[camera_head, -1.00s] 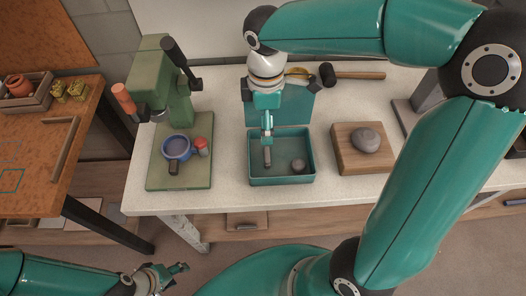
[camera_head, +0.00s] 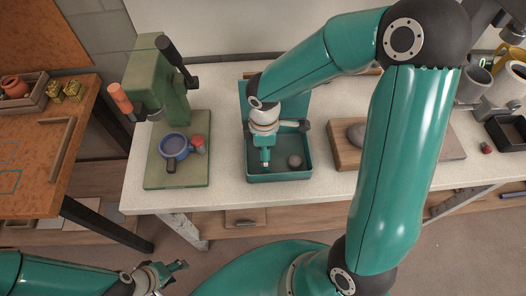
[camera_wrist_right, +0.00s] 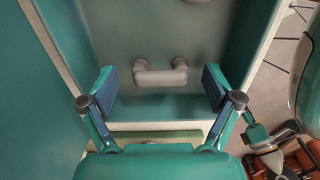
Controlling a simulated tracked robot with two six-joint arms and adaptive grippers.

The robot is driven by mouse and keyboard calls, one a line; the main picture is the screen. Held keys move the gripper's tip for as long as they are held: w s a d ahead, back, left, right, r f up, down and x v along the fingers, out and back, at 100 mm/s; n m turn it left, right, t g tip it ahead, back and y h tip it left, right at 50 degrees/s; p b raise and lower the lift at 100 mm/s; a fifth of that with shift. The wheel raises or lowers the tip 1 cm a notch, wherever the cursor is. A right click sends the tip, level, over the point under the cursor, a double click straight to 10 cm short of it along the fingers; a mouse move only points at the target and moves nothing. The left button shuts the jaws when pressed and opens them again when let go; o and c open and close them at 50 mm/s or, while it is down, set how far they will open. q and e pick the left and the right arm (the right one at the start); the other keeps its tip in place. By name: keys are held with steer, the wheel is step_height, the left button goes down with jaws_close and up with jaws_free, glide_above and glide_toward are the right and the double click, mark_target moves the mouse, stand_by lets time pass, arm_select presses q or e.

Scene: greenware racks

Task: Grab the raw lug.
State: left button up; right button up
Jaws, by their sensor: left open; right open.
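The raw lug (camera_wrist_right: 160,77) is a grey, C-shaped piece on the floor of the teal tray (camera_head: 281,179). In the right wrist view it lies between the two fingertips of my right gripper (camera_wrist_right: 160,88), with a gap on each side. My right gripper is open and points down into the tray; in the head view (camera_head: 265,166) it covers most or all of the lug. My left gripper (camera_head: 172,270) is open and empty at the lower left, away from the bench.
A round grey lump (camera_head: 295,161) lies in the tray, right of my right gripper. A green press (camera_head: 170,85) with a blue cup (camera_head: 173,146) stands to the left. A wooden board (camera_head: 345,157) with a grey stone (camera_head: 357,134) is on the right, partly behind my arm.

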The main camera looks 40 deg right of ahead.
steer(key=shift+c, duration=0.3)
steer(key=c, duration=1)
steer(key=shift+o, duration=0.2)
steer(key=shift+w, duration=0.1)
